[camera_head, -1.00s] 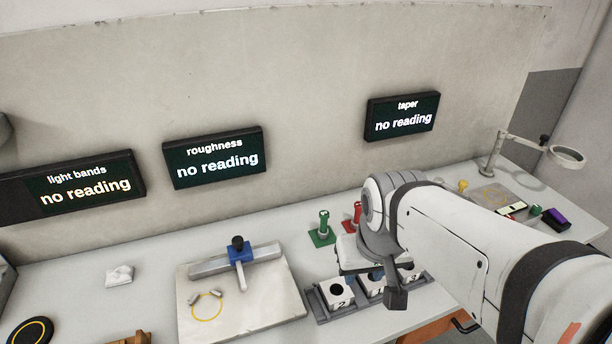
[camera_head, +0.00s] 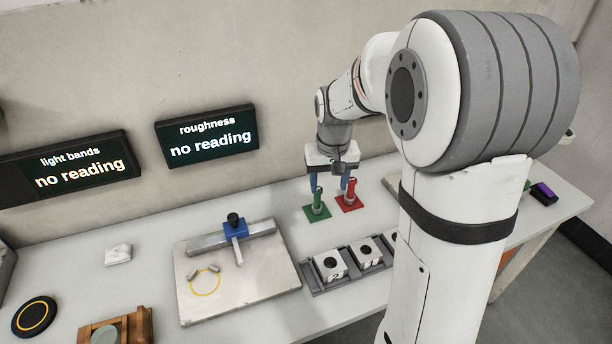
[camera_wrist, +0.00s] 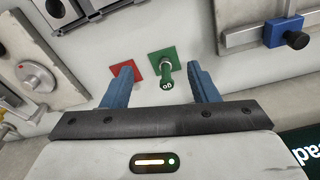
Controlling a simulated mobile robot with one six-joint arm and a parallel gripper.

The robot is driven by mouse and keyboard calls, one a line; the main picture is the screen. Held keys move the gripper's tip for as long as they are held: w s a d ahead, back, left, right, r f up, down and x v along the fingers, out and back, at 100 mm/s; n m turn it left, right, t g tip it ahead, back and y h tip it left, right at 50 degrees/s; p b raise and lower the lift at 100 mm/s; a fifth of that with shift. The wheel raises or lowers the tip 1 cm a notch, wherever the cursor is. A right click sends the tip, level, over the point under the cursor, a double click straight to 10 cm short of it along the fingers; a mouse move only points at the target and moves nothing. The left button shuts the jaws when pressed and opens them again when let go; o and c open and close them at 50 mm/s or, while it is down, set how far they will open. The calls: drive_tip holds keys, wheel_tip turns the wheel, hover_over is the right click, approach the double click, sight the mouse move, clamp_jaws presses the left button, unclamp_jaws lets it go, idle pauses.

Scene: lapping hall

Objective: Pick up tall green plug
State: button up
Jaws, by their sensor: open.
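The tall green plug (camera_head: 317,201) stands upright on a green square base on the bench. My gripper (camera_head: 333,184) is open above and just behind the plugs in the head view. It also shows in the wrist view (camera_wrist: 160,80), with nothing held. Beside the green plug a red plug (camera_head: 350,193) stands on a red base. In the wrist view the red base (camera_wrist: 121,68) is partly hidden by my left finger.
A rack with numbered holed blocks (camera_head: 331,264) stands in front of the plugs. A stone plate (camera_head: 247,291) with a blue-clamped bar (camera_head: 233,223) lies to the left. The wall with reading screens (camera_head: 206,136) rises behind. Bare bench lies between plate and plugs.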

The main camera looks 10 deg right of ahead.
drive_tip(key=g, duration=0.1)
hover_over(317, 201)
drive_tip(key=f, duration=0.8)
drive_tip(key=shift+w+d+f+p, duration=0.25)
drive_tip(key=shift+d+f+p, duration=0.05)
drive_tip(key=shift+f+p, duration=0.1)
drive_tip(key=f, duration=0.2)
drive_tip(key=f+p, duration=0.1)
drive_tip(key=f, duration=0.5)
drive_tip(key=shift+w+a, duration=0.15)
drive_tip(key=shift+w, duration=0.1)
drive_tip(key=shift+c, duration=0.4)
clamp_jaws()
